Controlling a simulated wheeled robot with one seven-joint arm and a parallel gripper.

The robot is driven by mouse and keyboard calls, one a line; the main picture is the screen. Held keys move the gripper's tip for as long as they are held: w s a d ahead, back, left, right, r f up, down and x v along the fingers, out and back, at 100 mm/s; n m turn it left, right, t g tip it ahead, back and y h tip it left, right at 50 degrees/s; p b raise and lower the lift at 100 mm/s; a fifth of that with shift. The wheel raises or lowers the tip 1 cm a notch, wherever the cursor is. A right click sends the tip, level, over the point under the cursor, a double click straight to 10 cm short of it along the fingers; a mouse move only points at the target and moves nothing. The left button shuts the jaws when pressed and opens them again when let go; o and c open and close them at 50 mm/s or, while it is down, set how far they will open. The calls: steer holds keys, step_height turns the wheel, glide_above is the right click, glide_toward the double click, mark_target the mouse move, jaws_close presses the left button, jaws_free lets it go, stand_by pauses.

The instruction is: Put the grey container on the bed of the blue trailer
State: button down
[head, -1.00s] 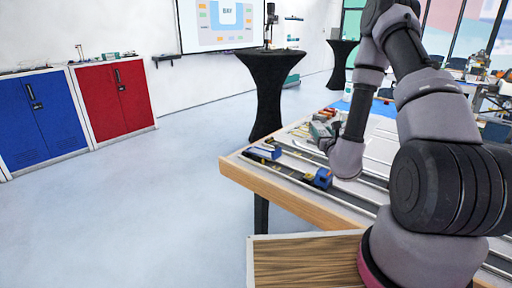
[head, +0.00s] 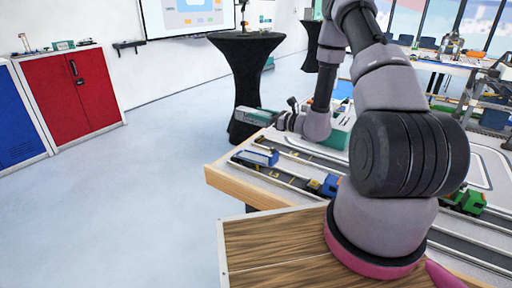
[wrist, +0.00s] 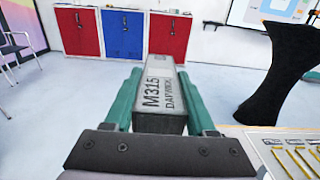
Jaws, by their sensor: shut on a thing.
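The grey container (wrist: 160,95), with dark lettering reading M315, is between the green fingers of my gripper (wrist: 160,78) in the wrist view. The fingers are shut on its sides. In the head view my gripper (head: 270,117) holds it above the table's far left edge, partly hidden by my wrist. Below and nearer, a blue cab (head: 329,186) stands in a table lane. A dark, low trailer bed (head: 292,177) appears to stretch left from it, towards a blue and white block (head: 256,157). I cannot tell whether that block belongs to the same trailer.
A green truck (head: 472,201) stands in a lane at the right. The table (head: 230,186) has a wooden edge and raised rails. A tall black-draped table (head: 246,75) stands behind my gripper. Red (head: 72,92) and blue (head: 18,115) cabinets stand at the left. The floor between is clear.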

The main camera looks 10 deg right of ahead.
step_height(320, 180, down, 8)
stand_by(0.4)
steer(key=shift+f, duration=0.1)
